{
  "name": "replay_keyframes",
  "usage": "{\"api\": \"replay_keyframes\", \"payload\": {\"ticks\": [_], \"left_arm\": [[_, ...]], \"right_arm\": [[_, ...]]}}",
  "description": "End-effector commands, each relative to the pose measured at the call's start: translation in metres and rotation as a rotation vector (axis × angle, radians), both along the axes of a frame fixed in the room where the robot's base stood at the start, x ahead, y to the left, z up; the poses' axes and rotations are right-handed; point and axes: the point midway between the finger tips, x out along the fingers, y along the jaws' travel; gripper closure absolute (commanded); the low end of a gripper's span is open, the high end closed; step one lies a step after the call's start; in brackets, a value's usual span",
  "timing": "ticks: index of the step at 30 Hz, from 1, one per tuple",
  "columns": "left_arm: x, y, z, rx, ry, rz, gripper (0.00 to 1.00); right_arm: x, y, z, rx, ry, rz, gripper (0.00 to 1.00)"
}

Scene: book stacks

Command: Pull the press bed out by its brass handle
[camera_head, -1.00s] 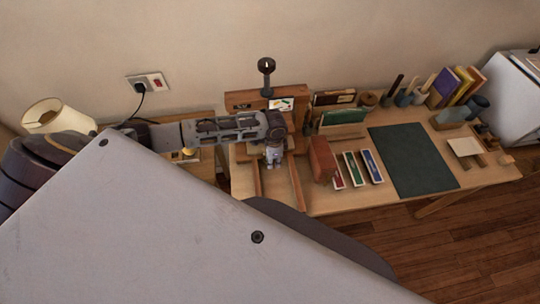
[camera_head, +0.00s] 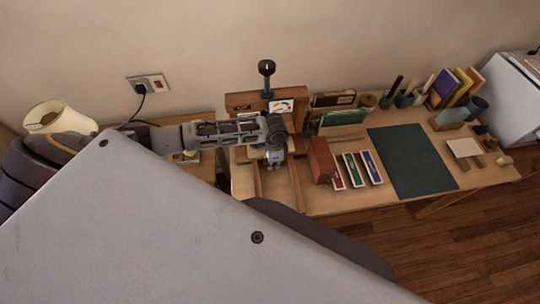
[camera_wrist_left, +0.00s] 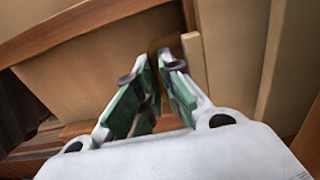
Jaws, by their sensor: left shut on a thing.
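The wooden press (camera_head: 238,101) stands against the wall, with a black screw knob (camera_head: 267,67) on top. Two wooden rails (camera_head: 257,182) run forward from it. My left gripper (camera_head: 274,165) reaches in from the left and points down at the front of the press, between the rails. In the left wrist view its green-padded fingers (camera_wrist_left: 158,62) are closed together around the brass handle (camera_wrist_left: 160,44), which is mostly hidden between the tips. The press bed is largely hidden by the gripper; a pale edge (camera_head: 257,152) shows beside it. My right gripper is not in view.
A red-brown block (camera_head: 320,159) and several coloured boxes (camera_head: 353,170) stand right of the rails. A dark green mat (camera_head: 412,160) lies further right. Upright books (camera_head: 338,118) stand behind. A lamp (camera_head: 55,115) is at left. Between the rails the bench front looks clear.

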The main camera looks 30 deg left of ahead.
Motion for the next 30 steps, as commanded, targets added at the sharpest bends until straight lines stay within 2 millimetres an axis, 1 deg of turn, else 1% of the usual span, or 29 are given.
{"api": "replay_keyframes", "payload": {"ticks": [1, 12, 30], "left_arm": [[-0.004, -0.003, 0.001, -0.001, 0.003, -0.004, 1.0], [-0.018, -0.013, 0.001, -0.001, 0.003, -0.005, 1.0], [-0.039, -0.029, 0.001, -0.001, 0.003, -0.004, 1.0]], "right_arm": [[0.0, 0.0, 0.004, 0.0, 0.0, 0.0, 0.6], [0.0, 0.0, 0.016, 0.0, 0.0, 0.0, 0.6], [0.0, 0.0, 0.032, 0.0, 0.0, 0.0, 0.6]]}}
